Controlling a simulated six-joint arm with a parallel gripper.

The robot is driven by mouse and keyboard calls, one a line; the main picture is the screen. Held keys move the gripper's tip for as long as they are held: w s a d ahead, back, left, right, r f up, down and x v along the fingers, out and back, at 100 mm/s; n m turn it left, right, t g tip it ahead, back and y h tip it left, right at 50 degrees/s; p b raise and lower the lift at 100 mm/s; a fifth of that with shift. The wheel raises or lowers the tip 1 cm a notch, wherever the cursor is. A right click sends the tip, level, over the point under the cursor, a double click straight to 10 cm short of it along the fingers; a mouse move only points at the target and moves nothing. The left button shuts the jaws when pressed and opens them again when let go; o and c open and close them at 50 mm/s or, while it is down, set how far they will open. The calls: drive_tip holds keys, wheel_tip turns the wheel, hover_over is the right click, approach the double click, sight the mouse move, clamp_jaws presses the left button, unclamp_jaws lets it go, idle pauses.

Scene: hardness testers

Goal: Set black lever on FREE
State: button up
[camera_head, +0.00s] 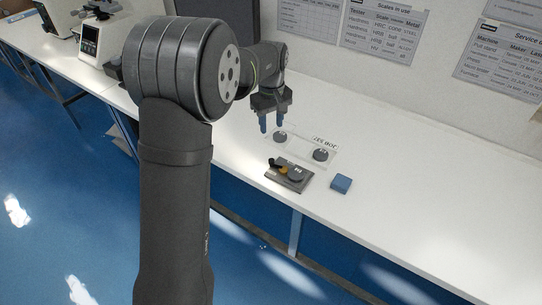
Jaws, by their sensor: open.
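A small dark grey plate (290,178) lies on the white bench, with a yellow part and a round grey part on it. A short black piece, which looks like the black lever (272,162), sits at its far left end. Its exact setting is too small to tell, and I cannot read a FREE mark. My gripper (272,126) points down above the bench, beyond and above the plate in the picture. It is open and apart from the lever, with nothing seen between its fingers.
Behind the plate, a clear holder with two grey discs (320,155) and a white label (326,142) lies on the bench. A blue block (341,183) lies to the right. Testers (98,40) stand at the far left. The bench (430,195) is clear on the right.

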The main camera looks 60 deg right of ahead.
sight(271, 159)
wheel_tip(271, 159, down, 15)
drive_tip(key=shift+r, duration=0.1)
idle(0.3)
clamp_jaws()
